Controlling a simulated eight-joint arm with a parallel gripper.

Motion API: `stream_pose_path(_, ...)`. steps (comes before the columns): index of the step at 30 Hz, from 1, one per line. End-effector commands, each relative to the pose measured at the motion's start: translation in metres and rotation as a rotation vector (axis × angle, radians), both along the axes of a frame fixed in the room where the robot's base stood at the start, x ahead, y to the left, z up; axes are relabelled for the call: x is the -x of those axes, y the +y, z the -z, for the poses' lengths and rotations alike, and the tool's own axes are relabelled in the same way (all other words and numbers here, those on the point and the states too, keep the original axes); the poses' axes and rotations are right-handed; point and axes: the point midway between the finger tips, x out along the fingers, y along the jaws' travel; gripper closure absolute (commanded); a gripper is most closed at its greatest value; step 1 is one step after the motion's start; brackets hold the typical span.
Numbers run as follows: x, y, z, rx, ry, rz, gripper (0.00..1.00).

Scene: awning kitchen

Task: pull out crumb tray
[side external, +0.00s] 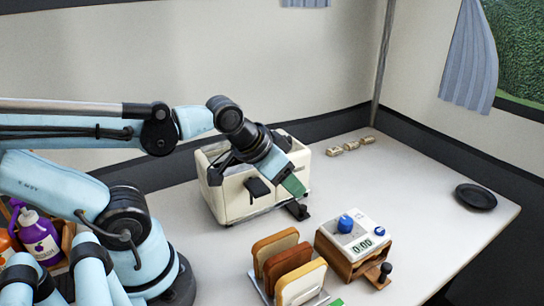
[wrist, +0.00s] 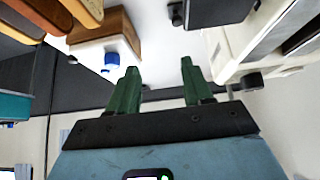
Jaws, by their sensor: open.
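The cream toaster (side external: 232,205) stands on the white counter, partly hidden behind my arm. A black lever (side external: 257,188) is on its near long side. A small black tab (side external: 298,210), seemingly the crumb tray's handle, sticks out low at its right end; the tray itself is hidden. My gripper (side external: 293,187) points down just above this tab, apart from it. In the wrist view, the green fingers of my gripper (wrist: 158,68) are spread with nothing between them. The toaster (wrist: 245,45) is at the right there, and a black block (wrist: 215,10) lies beyond the fingertips.
A wooden timer box (side external: 348,247) with a blue knob stands to the right of the toaster. A rack holds bread slices (side external: 285,262) in front. A black dish (side external: 476,196) lies far right. Bottles (side external: 38,238) stand left. The counter's right side is mostly clear.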

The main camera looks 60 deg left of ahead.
Motion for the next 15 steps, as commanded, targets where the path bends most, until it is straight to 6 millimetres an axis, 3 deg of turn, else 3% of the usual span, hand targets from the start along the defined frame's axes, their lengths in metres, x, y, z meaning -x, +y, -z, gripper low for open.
stream_pose_path(5,-0.007,0.003,-0.005,0.033,0.054,-0.059,0.52)
stream_pose_path(15,-0.042,0.019,-0.015,0.176,0.335,-0.398,0.52)
